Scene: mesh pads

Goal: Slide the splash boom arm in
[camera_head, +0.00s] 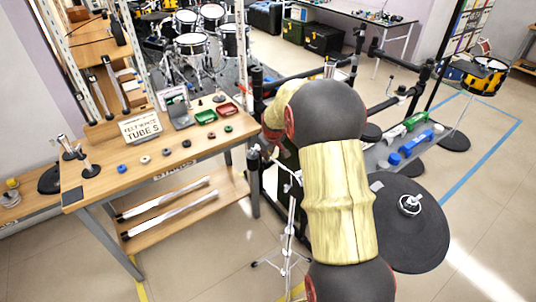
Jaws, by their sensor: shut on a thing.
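My arm runs up the middle of the picture and bends down at its far end to my gripper (264,151), which is small, dark and partly hidden beside the workbench's right end. It is shut on a thin chrome rod (279,164), which looks like the splash boom arm. The rod slants down right toward the top of a chrome tripod stand (289,225). My arm hides part of this area, so I cannot tell whether the rod is inside the stand's clamp or only beside it.
A wooden workbench (105,180) at left carries small coloured rings, red and green trays and a sign (141,127). A black rack (258,100) stands close behind my gripper. A round black pad (425,235) lies right of my arm. Open floor is at far right.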

